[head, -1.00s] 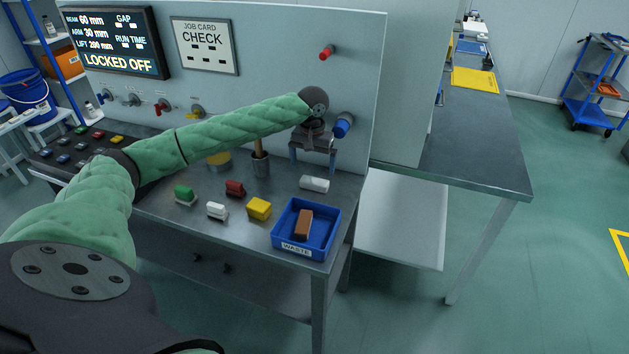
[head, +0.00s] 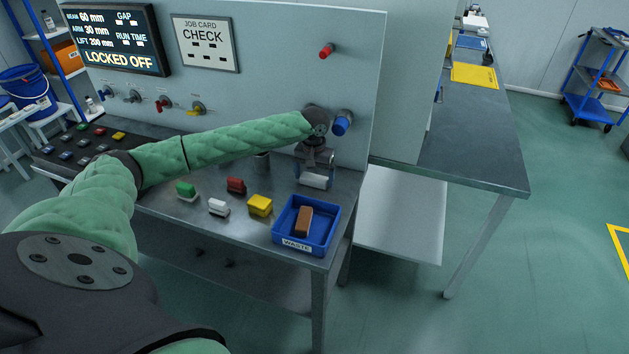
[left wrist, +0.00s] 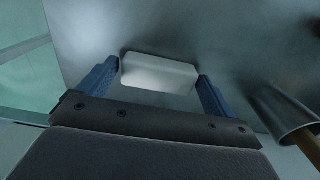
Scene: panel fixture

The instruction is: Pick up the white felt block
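A white block (head: 313,181) lies on the metal bench top, behind the blue waste tray. It also shows in the left wrist view (left wrist: 158,73). My left gripper (head: 315,176) is just above it, pointing down, with a finger at each end of the block. In the left wrist view my left gripper (left wrist: 159,72) is open, with narrow gaps between its fingertips and the block's ends. A second, smaller white-topped block (head: 218,206) stands farther left on the bench. My right gripper is not in view.
A blue waste tray (head: 325,251) holds a brown block (head: 303,221). Green (head: 186,189), red (head: 236,185) and yellow (head: 260,204) blocks stand on the bench. A metal cup (left wrist: 280,108) is close beside my gripper. The upright panel with a blue knob (head: 342,123) rises behind.

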